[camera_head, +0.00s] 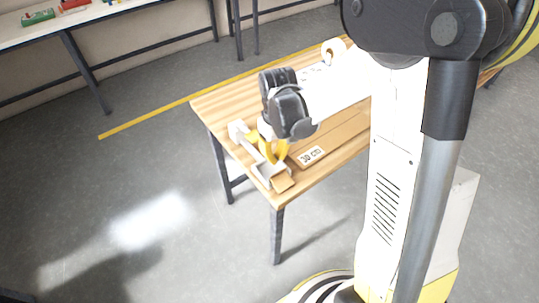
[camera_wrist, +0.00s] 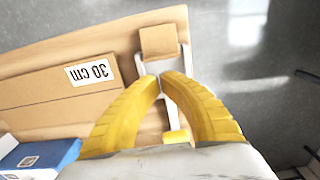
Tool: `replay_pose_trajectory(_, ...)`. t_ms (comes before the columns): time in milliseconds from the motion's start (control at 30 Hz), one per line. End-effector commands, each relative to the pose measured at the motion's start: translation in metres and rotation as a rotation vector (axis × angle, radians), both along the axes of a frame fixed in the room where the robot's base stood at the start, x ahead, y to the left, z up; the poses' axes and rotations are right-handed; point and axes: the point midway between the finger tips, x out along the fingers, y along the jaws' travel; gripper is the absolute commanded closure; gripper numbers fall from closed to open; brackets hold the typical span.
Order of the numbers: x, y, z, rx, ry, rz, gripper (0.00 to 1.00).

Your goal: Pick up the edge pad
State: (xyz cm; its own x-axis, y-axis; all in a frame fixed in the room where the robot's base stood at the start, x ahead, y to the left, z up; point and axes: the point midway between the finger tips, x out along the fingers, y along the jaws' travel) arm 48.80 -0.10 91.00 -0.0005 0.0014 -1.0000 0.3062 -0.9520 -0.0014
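My gripper (camera_wrist: 161,78) has two curved yellow fingers. Their tips meet or nearly meet, and no object shows between them. In the head view my gripper (camera_head: 274,158) points down over the table's near left corner. A small tan block (camera_wrist: 158,41), which looks like the edge pad, lies just beyond the fingertips in the wrist view, apart from them. It also shows in the head view (camera_head: 284,183) at the table corner. A pale holder (camera_head: 239,131) runs along the table's left edge beside it; my fingers hide part of it.
A long cardboard piece (camera_wrist: 40,92) with a "30 cm" label (camera_wrist: 90,73) lies on the wooden table (camera_head: 215,100). A blue box (camera_wrist: 40,155) is at the wrist view's lower left. A tape roll (camera_head: 333,47) sits at the far end. The floor beside the table is clear.

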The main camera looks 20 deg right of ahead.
Motion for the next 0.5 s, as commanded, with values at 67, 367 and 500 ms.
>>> replay_pose_trajectory(67, 0.0, 0.001, -0.02, 0.0, 0.0, 0.001, 1.0)
replay_pose_trajectory(367, 0.0, 0.001, -0.06, 0.0, -0.001, 0.0, 1.0)
replay_pose_trajectory(500, 0.0, 0.001, -0.064, 0.0, -0.001, 0.0, 1.0)
